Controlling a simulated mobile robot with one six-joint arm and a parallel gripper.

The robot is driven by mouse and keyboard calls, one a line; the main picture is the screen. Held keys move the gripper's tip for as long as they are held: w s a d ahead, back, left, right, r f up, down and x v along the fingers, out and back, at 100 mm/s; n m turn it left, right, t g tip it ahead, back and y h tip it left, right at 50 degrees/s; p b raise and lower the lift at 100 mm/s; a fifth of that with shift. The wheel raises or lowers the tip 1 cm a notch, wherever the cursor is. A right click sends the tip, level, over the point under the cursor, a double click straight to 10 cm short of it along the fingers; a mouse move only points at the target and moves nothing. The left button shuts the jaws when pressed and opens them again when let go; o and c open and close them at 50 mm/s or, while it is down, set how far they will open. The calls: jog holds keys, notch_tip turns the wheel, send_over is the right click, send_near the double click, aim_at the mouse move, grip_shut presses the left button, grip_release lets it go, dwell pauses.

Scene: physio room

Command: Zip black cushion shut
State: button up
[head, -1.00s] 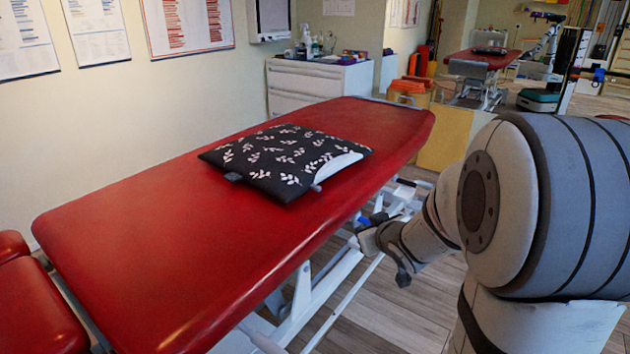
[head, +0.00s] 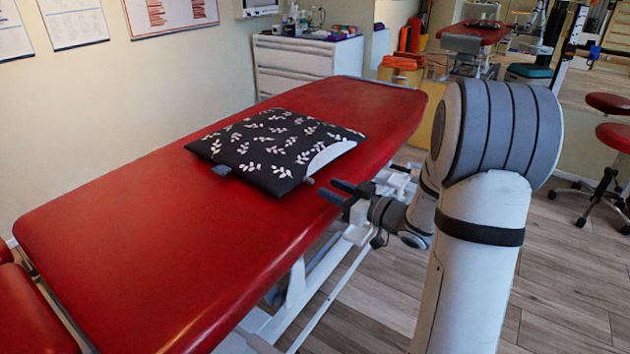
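The black cushion (head: 262,138) with a white leaf print lies flat on the red treatment table (head: 130,235). A white part (head: 330,153) shows along its right edge, where the cover is open. A small grey tab (head: 309,181) sticks out at its near right corner, and another grey tab (head: 221,170) is on its near left edge. My gripper (head: 337,192) is at the table's right edge, a little right of and nearer than the near right corner. Its two dark fingers point left toward the cushion, apart and with nothing seen between them.
A white drawer cabinet (head: 300,68) with bottles and boxes stands behind the table against the wall. Orange and yellow items (head: 402,62) stand beside it. A red stool (head: 612,135) is at the right. The near part of the table is bare.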

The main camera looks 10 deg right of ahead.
aim_at(314, 181)
jog(key=b+x, duration=0.1)
jog(key=x, duration=0.4)
jog(key=shift+w+a, duration=0.1)
jog(key=shift+w, duration=0.1)
grip_shut()
